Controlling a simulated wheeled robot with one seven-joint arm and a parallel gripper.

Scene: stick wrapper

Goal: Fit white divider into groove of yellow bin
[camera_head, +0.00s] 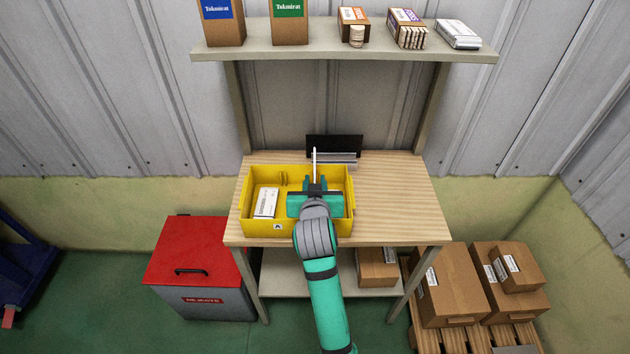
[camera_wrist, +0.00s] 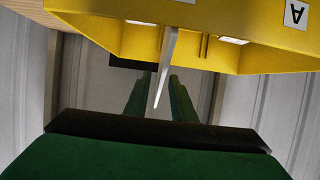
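The yellow bin (camera_head: 248,222) stands on the left part of the wooden table; its wall fills the top of the wrist view (camera_wrist: 265,20). The white divider (camera_head: 315,160) stands thin and nearly edge-on at the bin's back side. In the wrist view the divider (camera_wrist: 166,65) runs from the bin wall down between my green fingers. My gripper (camera_head: 316,184) is over the bin, its fingers apart on either side of the divider, with gaps visible in the wrist view (camera_wrist: 160,98). Ribs of a groove (camera_wrist: 205,45) show on the bin wall. The divider's lower end is hidden.
A white package (camera_head: 266,203) lies in the bin's left part. A black panel with a grey holder (camera_head: 334,146) stands behind the bin. The table's right side (camera_head: 395,195) is clear. A shelf (camera_head: 350,54) with boxes is above; a red-lidded box (camera_head: 190,245) stands left.

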